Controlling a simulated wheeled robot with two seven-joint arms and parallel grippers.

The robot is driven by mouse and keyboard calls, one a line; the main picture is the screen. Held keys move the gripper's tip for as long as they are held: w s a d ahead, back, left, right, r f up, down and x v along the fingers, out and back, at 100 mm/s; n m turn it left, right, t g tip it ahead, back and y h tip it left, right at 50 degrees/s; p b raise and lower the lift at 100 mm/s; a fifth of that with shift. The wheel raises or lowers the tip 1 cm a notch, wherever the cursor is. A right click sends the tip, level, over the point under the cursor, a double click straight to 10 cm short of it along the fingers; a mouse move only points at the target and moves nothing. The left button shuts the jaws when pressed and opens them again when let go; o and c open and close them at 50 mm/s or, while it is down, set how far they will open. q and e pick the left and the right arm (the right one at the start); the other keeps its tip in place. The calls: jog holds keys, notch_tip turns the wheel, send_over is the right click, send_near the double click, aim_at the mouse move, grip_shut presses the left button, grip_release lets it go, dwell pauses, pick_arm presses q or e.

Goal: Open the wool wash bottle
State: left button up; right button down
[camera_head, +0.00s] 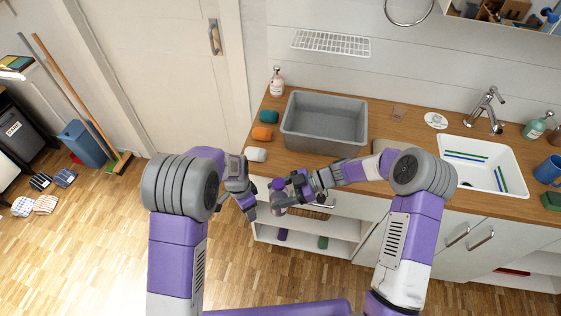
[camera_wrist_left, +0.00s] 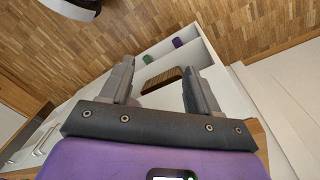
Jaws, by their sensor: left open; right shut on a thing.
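A pale pinkish bottle with a purple cap, seemingly the wool wash bottle (camera_head: 278,197), is in front of the counter in the head view. My right gripper (camera_head: 299,187) is shut on it from the right and hides part of it. My left gripper (camera_head: 249,206) is open just left of the bottle, apart from it. In the left wrist view its two fingers (camera_wrist_left: 160,82) are spread with nothing gripped between them. The bottle cannot be made out clearly in that view.
A grey basin (camera_head: 325,122), a pink-white pump bottle (camera_head: 277,86) and rolled cloths (camera_head: 262,133) are on the wooden counter. A white sink (camera_head: 482,165) is at right. Below, an open shelf (camera_head: 325,246) holds a purple and a green item.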

aim_at(280, 182)
pick_arm(q)
jog(key=d+r+m, duration=0.3)
jog(key=r, duration=0.4)
jog(key=d+r+m, duration=0.3)
jog(key=d+r, duration=0.1)
jog(key=r, duration=0.3)
jog(key=w+d+r+m, duration=0.1)
jog(key=d+r+m, duration=0.2)
jog(key=r, duration=0.4)
jog(key=shift+d+r+t+y, duration=0.15)
jog(key=shift+d+t+y, duration=0.15)
jog(key=shift+d+y, duration=0.15)
jog(key=shift+s+d, duration=0.1)
jog(key=shift+s, duration=0.05)
notch_tip(280, 182, down, 8)
jog(key=shift+r, duration=0.15)
jog(key=shift+c, duration=0.2)
